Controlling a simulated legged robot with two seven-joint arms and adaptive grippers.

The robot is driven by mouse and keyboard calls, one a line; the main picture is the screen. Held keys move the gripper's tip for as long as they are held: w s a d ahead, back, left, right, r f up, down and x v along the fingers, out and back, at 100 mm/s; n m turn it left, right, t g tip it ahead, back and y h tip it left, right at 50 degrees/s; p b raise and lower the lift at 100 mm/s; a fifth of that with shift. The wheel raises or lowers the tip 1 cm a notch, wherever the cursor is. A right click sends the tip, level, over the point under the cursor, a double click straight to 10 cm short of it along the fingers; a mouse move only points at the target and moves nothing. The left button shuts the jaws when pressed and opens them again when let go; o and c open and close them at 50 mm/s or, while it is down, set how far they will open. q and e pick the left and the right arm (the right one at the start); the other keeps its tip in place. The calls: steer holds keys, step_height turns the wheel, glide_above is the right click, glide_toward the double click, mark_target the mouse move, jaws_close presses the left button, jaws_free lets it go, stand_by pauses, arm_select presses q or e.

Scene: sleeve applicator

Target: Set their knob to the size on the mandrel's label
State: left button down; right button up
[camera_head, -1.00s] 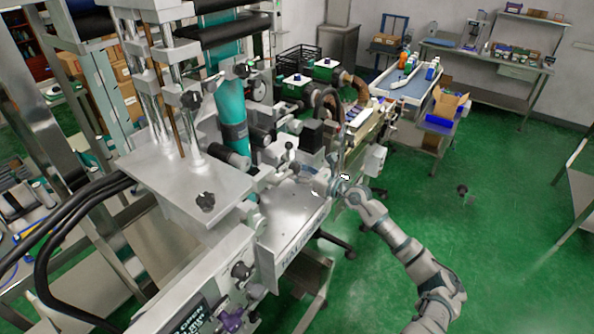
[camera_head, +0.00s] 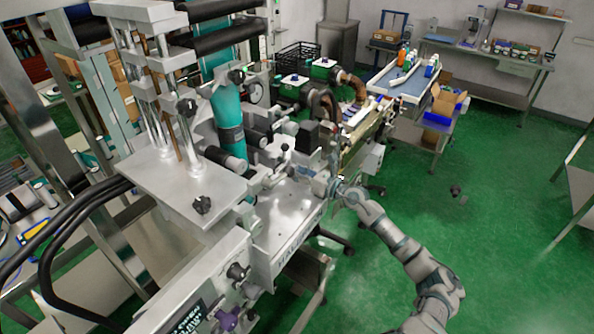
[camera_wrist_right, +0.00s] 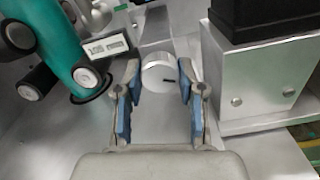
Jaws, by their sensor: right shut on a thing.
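A round silver knob (camera_wrist_right: 159,72) with a short dark mark near its right side shows in the right wrist view. My right gripper (camera_wrist_right: 157,88) has its blue-padded fingers on either side of it and is shut on it. In the head view, my right gripper (camera_head: 333,185) reaches the machine's metal plate from the right, and the knob is hard to make out there. A small white panel (camera_wrist_right: 106,48) with dark characters sits up and left of the knob; I cannot read it surely. I cannot pick out the mandrel with certainty. My left gripper is not in view.
A metal block (camera_wrist_right: 262,80) with a black top stands close to the right of my gripper. Teal parts with black caps (camera_wrist_right: 72,50) stand close on the left. The machine's flat plate (camera_head: 285,215) is mostly bare. Green floor (camera_head: 500,220) lies open to the right.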

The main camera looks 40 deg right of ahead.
steer(key=o, duration=0.9)
steer(key=shift+d+r, duration=0.1)
steer(key=shift+c, duration=0.2)
steer(key=shift+w, duration=0.2)
steer(key=shift+d+f, duration=0.1)
steer(key=shift+f, duration=0.1)
steer(key=v, duration=1.2)
